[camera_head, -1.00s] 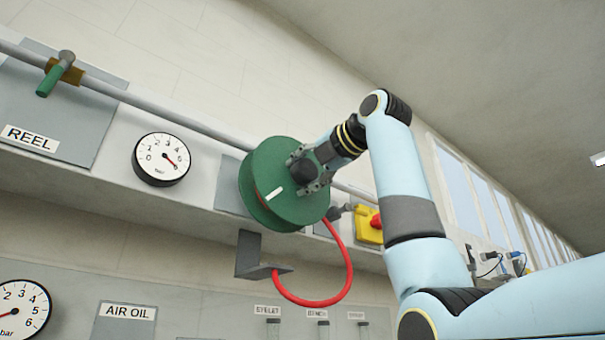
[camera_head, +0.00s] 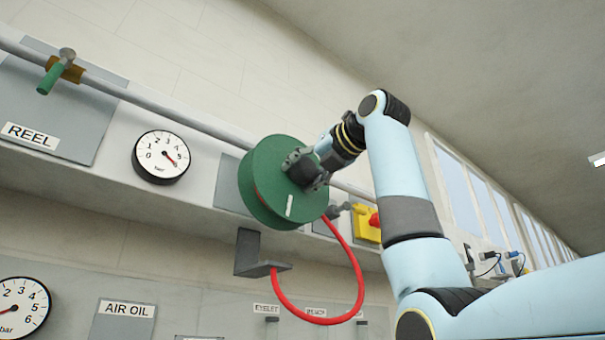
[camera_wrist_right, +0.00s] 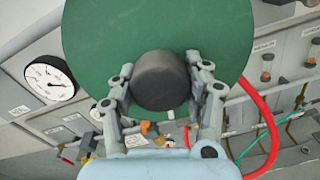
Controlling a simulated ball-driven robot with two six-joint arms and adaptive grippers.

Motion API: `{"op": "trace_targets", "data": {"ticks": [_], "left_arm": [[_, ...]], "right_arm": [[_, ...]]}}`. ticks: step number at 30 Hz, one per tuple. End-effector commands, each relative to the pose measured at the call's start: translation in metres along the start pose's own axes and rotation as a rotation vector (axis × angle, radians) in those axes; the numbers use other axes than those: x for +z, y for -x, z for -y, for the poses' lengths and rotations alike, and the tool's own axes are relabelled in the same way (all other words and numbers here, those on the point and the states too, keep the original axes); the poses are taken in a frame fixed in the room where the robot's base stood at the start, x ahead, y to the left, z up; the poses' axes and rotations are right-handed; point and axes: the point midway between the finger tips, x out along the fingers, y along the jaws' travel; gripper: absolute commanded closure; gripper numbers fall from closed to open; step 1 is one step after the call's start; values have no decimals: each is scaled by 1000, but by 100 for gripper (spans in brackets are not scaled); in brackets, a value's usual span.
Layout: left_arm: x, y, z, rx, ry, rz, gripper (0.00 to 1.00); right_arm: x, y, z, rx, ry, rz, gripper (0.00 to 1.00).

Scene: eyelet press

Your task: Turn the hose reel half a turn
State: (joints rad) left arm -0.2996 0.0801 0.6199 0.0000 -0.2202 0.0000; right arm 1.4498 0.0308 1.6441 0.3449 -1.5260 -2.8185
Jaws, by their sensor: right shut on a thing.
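The green hose reel (camera_head: 262,193) is mounted on the wall panel, with a white mark (camera_head: 289,205) low on its face. A red hose (camera_head: 359,275) hangs from it in a loop. My right gripper (camera_head: 305,170) is at the face of the reel, shut on its dark round knob. In the right wrist view the knob (camera_wrist_right: 161,80) sits between the two fingers of the gripper (camera_wrist_right: 160,88), with the green disc (camera_wrist_right: 110,30) behind it. My left gripper is not in view.
A grey bracket (camera_head: 250,252) stands below the reel, by the hose. A gauge (camera_head: 161,157) and a valve with a green handle (camera_head: 52,77) are to the left. A yellow box with a red button (camera_head: 366,222) is to the right. A pipe (camera_head: 150,106) runs behind.

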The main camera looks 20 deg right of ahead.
Motion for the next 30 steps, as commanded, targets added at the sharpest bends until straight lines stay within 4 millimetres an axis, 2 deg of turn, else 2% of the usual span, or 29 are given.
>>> {"op": "trace_targets", "data": {"ticks": [1, 12, 13, 15, 18, 26, 30], "left_arm": [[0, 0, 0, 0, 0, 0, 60], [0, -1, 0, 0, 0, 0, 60], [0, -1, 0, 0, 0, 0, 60], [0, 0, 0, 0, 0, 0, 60], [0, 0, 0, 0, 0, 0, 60], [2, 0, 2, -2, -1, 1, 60], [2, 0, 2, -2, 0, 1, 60]], "right_arm": [[-5, -2, 2, -3, 1, -14, 100], [-5, -2, 2, -3, 3, -14, 100], [-5, -2, 2, -3, 3, -14, 47], [-5, -2, 2, -3, 3, -13, 38], [-4, -1, 2, -2, 3, -9, 26], [-2, 0, 1, -2, 4, -5, 26], [-1, 11, 1, -1, 5, -2, 26]]}}
